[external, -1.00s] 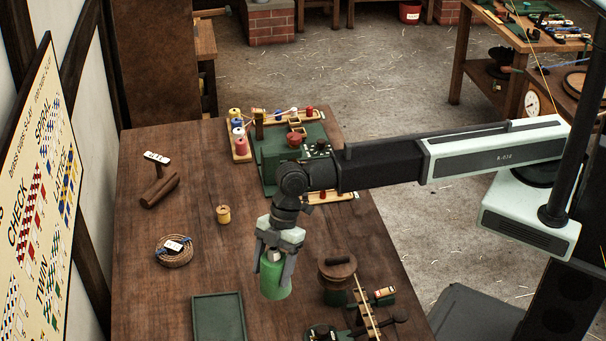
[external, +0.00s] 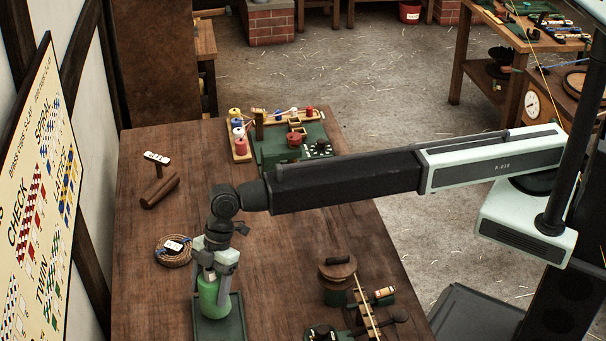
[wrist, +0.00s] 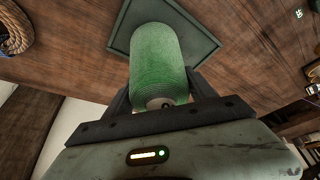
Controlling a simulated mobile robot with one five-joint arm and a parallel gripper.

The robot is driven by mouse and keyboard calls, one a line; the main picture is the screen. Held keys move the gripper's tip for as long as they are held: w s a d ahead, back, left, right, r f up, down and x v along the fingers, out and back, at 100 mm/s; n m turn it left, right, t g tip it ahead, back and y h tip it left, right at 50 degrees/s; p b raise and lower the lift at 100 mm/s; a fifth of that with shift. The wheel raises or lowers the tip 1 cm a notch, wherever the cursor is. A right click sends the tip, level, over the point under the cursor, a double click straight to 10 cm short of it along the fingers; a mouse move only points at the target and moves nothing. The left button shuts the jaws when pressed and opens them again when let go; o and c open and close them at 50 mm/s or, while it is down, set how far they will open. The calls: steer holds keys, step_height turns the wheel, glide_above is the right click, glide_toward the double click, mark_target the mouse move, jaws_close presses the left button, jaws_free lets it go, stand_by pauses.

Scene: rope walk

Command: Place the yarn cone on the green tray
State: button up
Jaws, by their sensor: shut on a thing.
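The yarn cone (external: 211,297) is wound in green yarn and is held upright in my gripper (external: 213,284). In the wrist view the cone (wrist: 158,65) stands out between the two dark fingers of my gripper (wrist: 160,92), which are shut on it. The green tray (external: 239,322) is a flat, dark green rectangle with a low rim on the table. The cone appears over the tray in both views, and the tray's rim (wrist: 205,35) shows beyond it in the wrist view. I cannot tell whether the cone's base touches the tray.
A rope coil (external: 172,252) with a tag lies left of my gripper. A wooden mallet (external: 160,190) lies farther back. A round wooden block (external: 338,270) and a small winding device stand to the right. A green machine with spools (external: 275,150) stands at the back.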

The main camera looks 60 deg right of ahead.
step_height(320, 180, down, 2)
steer(key=shift+f+b, duration=0.25)
steer(key=shift+b, duration=0.25)
steer(key=shift+r, duration=0.25)
steer(key=shift+f, duration=0.15)
steer(key=o, duration=1.6)
steer(key=shift+c, duration=0.2)
steer(key=shift+r+p, duration=0.4)
steer(key=shift+p, duration=0.1)
steer(key=p+v, duration=1)
steer(key=v, duration=0.1)
steer(key=shift+d+r+p, duration=0.25)
steer(key=shift+r+p, duration=0.05)
steer(key=shift+p, duration=0.1)
steer(key=shift+f, duration=0.1)
